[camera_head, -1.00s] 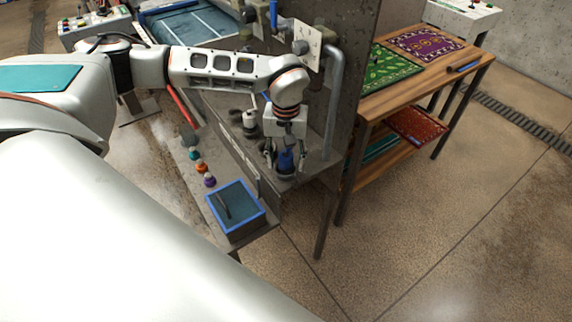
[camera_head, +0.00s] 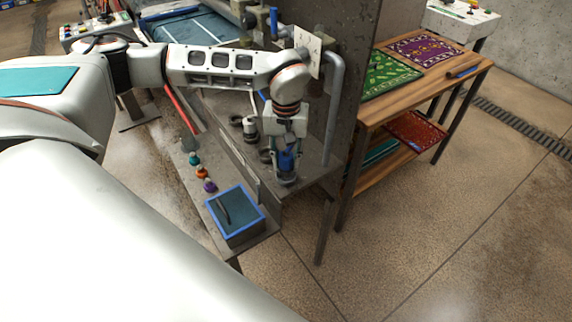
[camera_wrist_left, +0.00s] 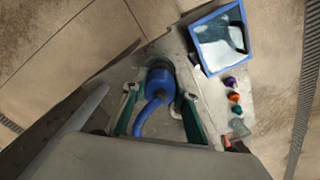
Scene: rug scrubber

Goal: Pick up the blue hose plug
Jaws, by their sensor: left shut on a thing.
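The blue hose plug (camera_head: 287,161) is upright at the near end of the grey bench, over a dark round fitting (camera_head: 286,179). In the left wrist view the plug (camera_wrist_left: 156,86) shows a round blue body with a curved blue handle or hose end. My left gripper (camera_head: 286,150) comes down from above, one finger on each side of the plug. It is shut on the plug, as the left wrist view also suggests (camera_wrist_left: 157,96). The finger contact is partly hidden, and I cannot tell whether the plug is clear of the fitting. My right gripper is not in view.
A blue-rimmed box (camera_head: 235,214) stands at the bench's near corner. Small teal, orange and purple knobs (camera_head: 201,172) lie beside it. A dark upright panel and a grey pipe (camera_head: 333,110) stand close right of the gripper. A wooden table (camera_head: 400,90) stands farther right.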

